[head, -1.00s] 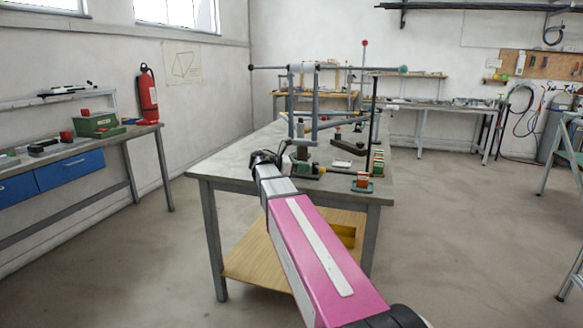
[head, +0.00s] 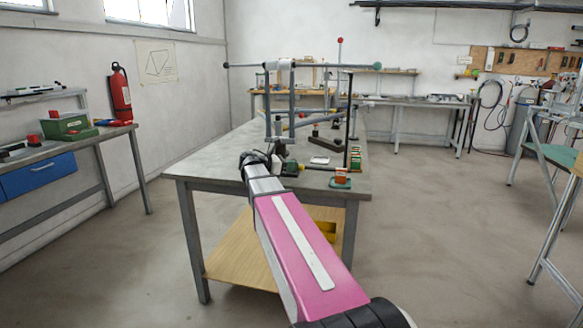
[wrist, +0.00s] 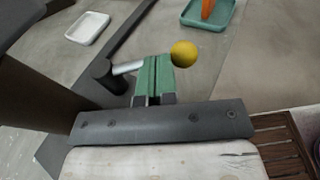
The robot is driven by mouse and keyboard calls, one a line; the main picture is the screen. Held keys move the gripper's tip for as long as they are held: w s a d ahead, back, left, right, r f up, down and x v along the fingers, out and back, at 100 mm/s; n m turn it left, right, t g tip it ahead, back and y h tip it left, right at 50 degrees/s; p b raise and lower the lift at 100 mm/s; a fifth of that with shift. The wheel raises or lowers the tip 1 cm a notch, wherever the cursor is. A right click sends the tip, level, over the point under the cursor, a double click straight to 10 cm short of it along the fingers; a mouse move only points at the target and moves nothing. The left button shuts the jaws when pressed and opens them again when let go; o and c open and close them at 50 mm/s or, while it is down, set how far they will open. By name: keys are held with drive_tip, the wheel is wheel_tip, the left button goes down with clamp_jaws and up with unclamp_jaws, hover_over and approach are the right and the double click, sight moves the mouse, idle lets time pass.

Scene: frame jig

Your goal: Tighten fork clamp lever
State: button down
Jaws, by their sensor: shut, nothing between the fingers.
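In the wrist view the clamp lever shows as a short silver rod (wrist: 127,67) with a yellow ball knob (wrist: 184,54). It comes out of a dark upright post (wrist: 107,76). My gripper (wrist: 155,76) has its green-padded fingers shut together, with nothing between them. They lie across the picture of the rod, between post and knob, and hide its middle. I cannot tell whether they touch it.
The jig stands on a grey workbench (head: 210,160). A white tray (wrist: 88,27) and a teal tray (wrist: 207,14) with an orange item lie beyond the lever. A thin dark upright (head: 349,120) stands near the bench's right side.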

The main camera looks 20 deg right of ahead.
drive_tip(key=d+n+t, duration=0.1)
drive_tip(key=t, duration=0.1)
drive_tip(key=s+d+n+t, duration=0.1)
drive_tip(key=n+t, duration=0.1)
drive_tip(key=shift+s+d+t+y, duration=0.15)
drive_tip(key=shift+t+y, duration=0.15)
drive_tip(key=shift+t, duration=0.1)
drive_tip(key=d+n+t+y, duration=0.1)
drive_tip(key=n+t, duration=0.1)
drive_tip(key=d+n+t, duration=0.1)
drive_tip(key=n+t, duration=0.1)
drive_tip(key=shift+w+y, duration=0.2)
drive_tip(key=shift+y, duration=0.2)
drive_tip(key=shift+w+d+t, duration=0.1)
drive_tip(key=shift+d+t, duration=0.15)
drive_tip(key=shift+t, duration=0.15)
drive_tip(key=shift+r+x, duration=0.2)
drive_tip(key=shift+x, duration=1.1)
drive_tip(key=shift+d, duration=0.25)
